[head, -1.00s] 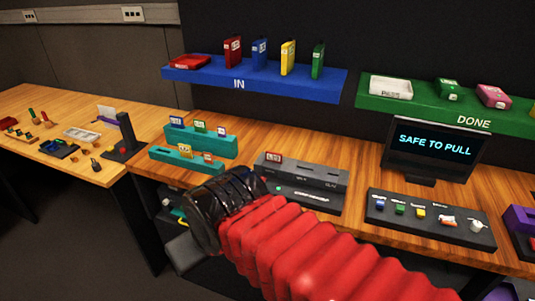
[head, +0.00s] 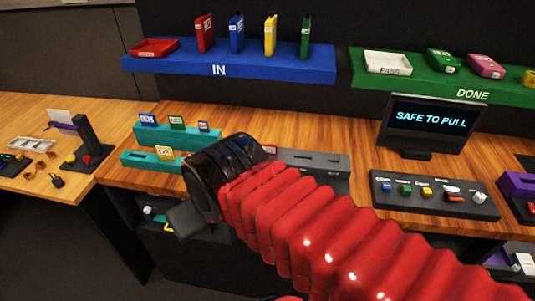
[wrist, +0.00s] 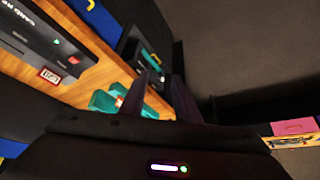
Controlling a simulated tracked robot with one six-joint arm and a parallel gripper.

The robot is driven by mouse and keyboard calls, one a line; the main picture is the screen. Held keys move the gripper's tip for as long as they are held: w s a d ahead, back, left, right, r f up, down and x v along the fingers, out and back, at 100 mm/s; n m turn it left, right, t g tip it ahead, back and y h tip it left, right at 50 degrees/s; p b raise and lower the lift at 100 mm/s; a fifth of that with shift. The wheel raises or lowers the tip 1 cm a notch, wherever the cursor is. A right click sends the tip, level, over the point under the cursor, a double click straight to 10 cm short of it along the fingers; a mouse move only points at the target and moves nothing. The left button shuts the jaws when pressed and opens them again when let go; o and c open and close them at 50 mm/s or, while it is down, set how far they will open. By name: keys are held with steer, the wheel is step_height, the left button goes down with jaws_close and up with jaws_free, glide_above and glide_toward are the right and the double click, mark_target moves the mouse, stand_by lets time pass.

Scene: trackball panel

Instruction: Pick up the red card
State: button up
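A red-edged card (head: 270,150) stands at the left end of the dark reader block (head: 315,162) on the bench. In the head view only its top shows behind my arm. In the wrist view the red card (wrist: 50,76) is at left, beside the dark block and well apart from my fingers. My gripper (head: 187,220) hangs in front of the bench edge, left of and below the card. In the wrist view its two dark fingers (wrist: 163,98) are spread apart with nothing seen between them.
Two teal racks (head: 147,164) with blue, green and yellow cards stand left of the block. A control panel (head: 432,196) and a "SAFE TO PULL" screen (head: 431,117) are at right. A blue IN shelf (head: 270,71) and a green DONE shelf (head: 425,82) hang above.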

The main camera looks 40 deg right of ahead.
steer(key=shift+w+r, duration=0.1)
steer(key=w+d+r+n+g, duration=0.1)
steer(key=w+d+r+n, duration=0.15)
steer(key=w+d, duration=0.4)
steer(key=w+d+r+n+g, duration=0.1)
steer(key=w+d+r, duration=0.2)
steer(key=d, duration=0.6)
steer(key=w+d+n+y, duration=0.1)
steer(key=d+n, duration=0.3)
steer(key=d, duration=1.6)
steer(key=shift+w+f+y, duration=0.25)
steer(key=shift+w+y, duration=0.1)
steer(key=shift+y, duration=0.55)
steer(key=shift+x, duration=4.3)
steer(key=shift+f, duration=0.1)
